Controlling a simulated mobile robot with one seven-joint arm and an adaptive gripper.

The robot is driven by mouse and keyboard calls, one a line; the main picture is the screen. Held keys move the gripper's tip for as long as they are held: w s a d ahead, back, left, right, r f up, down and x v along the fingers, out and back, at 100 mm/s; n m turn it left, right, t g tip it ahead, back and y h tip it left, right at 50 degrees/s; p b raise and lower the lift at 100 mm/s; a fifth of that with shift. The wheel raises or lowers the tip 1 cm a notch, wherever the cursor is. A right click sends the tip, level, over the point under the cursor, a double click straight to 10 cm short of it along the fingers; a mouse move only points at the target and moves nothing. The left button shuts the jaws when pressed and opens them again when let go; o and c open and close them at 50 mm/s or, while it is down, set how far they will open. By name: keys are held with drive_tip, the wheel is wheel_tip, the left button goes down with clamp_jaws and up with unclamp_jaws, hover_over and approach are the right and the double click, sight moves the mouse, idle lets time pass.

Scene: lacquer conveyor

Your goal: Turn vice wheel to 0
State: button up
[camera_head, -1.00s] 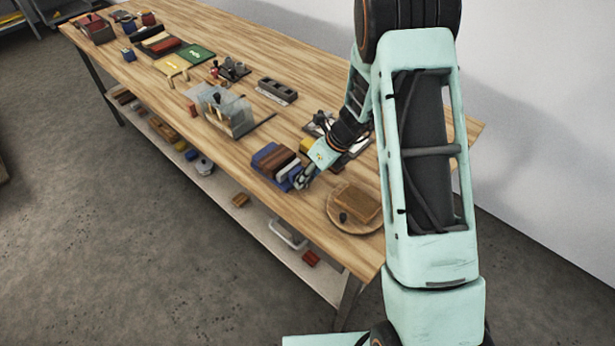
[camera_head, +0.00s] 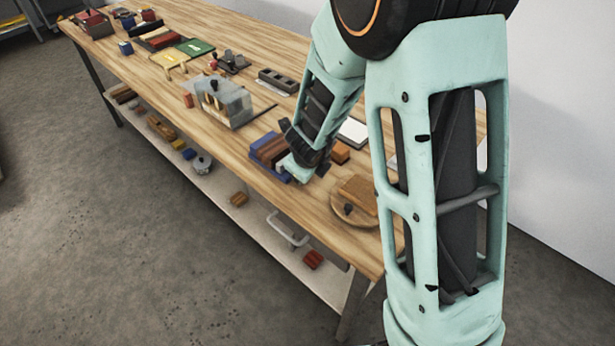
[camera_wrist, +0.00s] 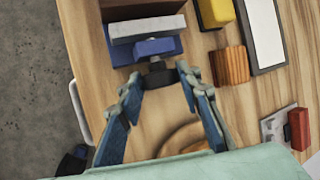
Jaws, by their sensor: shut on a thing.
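The blue vice (camera_head: 266,147) stands near the front edge of the table with a brown block in it. In the wrist view the vice (camera_wrist: 150,48) is at the top centre, with a grey block beside its blue jaw. Its small dark wheel (camera_wrist: 157,79) faces my gripper. My gripper (camera_wrist: 160,76) is shut on the wheel, with one fingertip at each side of it. In the head view my wrist covers the wheel and my fingers. No number or mark on the wheel can be read.
A round wooden board (camera_head: 362,232) with a brown block lies close to my gripper. An orange-brown ribbed block (camera_wrist: 230,66), a yellow block (camera_wrist: 214,12) and a white, dark-framed panel (camera_wrist: 260,30) are beside the vice. A clear-sided box (camera_head: 222,102) stands farther left.

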drive_tip(key=shift+s+a+f+t+h+b, duration=0.15)
drive_tip(key=shift+f+t+h+b, duration=0.1)
drive_tip(key=shift+t+h+b, duration=0.55)
drive_tip(key=shift+b, duration=0.4)
drive_tip(key=shift+r+n, duration=0.15)
drive_tip(key=shift+n, duration=0.15)
drive_tip(key=o, duration=1.2)
drive_tip(key=shift+c, duration=0.2)
drive_tip(key=v, duration=1.2)
